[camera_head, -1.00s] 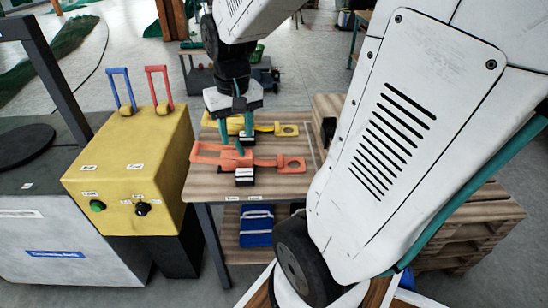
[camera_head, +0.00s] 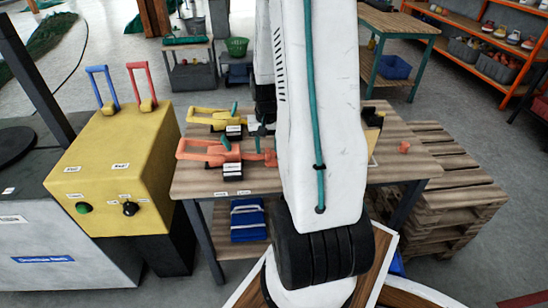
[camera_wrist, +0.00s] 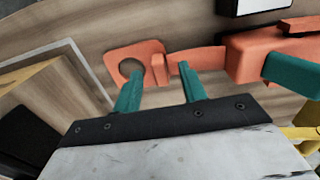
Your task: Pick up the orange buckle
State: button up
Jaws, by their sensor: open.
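The orange buckle (camera_head: 212,153) lies on the wooden table, with a looped handle at its left and a strap reaching right. My arm hides the strap's right end in the head view. In the wrist view its body (camera_wrist: 265,55) is at the right, with a teal piece on it, and the ring end (camera_wrist: 133,62) is at the left. My gripper (camera_wrist: 160,74) is open, its two teal fingers apart over the strap beside the ring. Nothing is held between them. Whether the fingertips touch the buckle cannot be told.
A yellow buckle (camera_head: 206,119) lies behind the orange one. A black block with a white label (camera_head: 232,172) stands in front. A yellow control box (camera_head: 120,160) is left of the table (camera_head: 190,187); stacked pallets (camera_head: 450,165) are at the right.

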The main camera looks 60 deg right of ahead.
aim_at(268, 152)
jog(key=shift+f, duration=1.55)
grip_shut()
jog(key=shift+r, duration=0.1)
